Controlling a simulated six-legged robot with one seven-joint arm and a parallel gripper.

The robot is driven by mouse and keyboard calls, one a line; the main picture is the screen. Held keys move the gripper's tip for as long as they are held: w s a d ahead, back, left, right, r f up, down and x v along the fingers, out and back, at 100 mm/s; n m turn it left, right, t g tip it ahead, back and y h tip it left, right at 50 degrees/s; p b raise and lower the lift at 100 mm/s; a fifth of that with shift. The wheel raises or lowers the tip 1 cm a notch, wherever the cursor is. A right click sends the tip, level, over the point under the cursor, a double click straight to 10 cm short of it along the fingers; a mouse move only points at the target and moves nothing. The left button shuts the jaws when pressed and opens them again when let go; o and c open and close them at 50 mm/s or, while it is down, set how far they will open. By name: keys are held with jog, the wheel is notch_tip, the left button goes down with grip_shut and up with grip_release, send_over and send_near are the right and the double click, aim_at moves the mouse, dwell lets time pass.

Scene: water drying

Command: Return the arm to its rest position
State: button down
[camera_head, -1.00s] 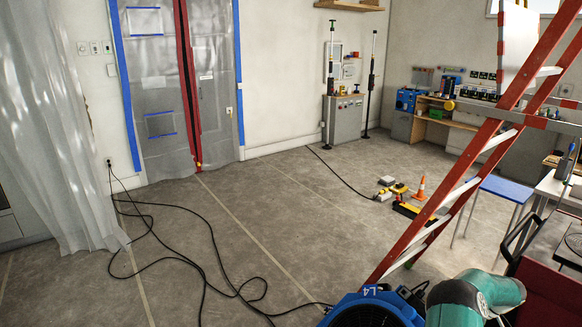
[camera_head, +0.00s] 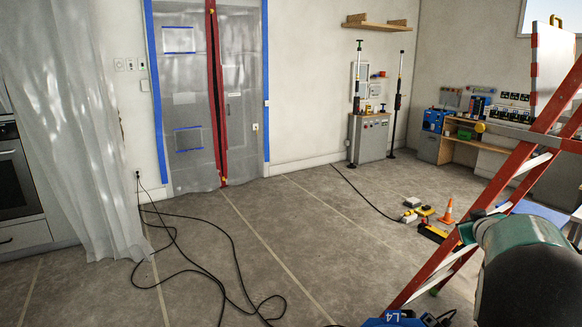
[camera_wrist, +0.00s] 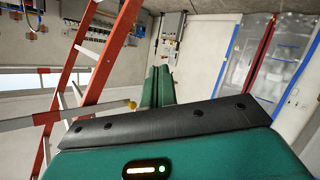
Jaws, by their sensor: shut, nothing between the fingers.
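My arm shows in the head view as a green and black link (camera_head: 520,255) at the lower right, in front of the red ladder (camera_head: 490,205). In the wrist view my gripper (camera_wrist: 159,72) has two green fingers pressed together, with nothing between them. The fingers point away from the camera, toward the wall and a grey cabinet. The gripper's fingers cannot be made out in the head view.
The ladder stands close to my arm and also shows left of the fingers in the wrist view (camera_wrist: 112,65). A blue machine (camera_head: 395,320) is at the bottom edge. Black cables (camera_head: 225,270) lie on the floor. An orange cone (camera_head: 446,211) stands beyond.

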jog(key=s+a+r+m+g, duration=0.35)
jog(key=s+a, duration=0.85)
jog(key=a, duration=0.4)
jog(key=s+a+f+n+g+y, duration=0.1)
jog(key=s+a+f+g+y, duration=0.1)
jog(key=s+a, duration=0.8)
jog(key=s+a+f+n+g+y, duration=0.2)
jog(key=s+a+f, duration=0.3)
jog(key=s+a, duration=0.6)
jog(key=shift+s+y, duration=0.7)
jog(key=shift+s, duration=0.2)
jog(key=shift+s, duration=0.1)
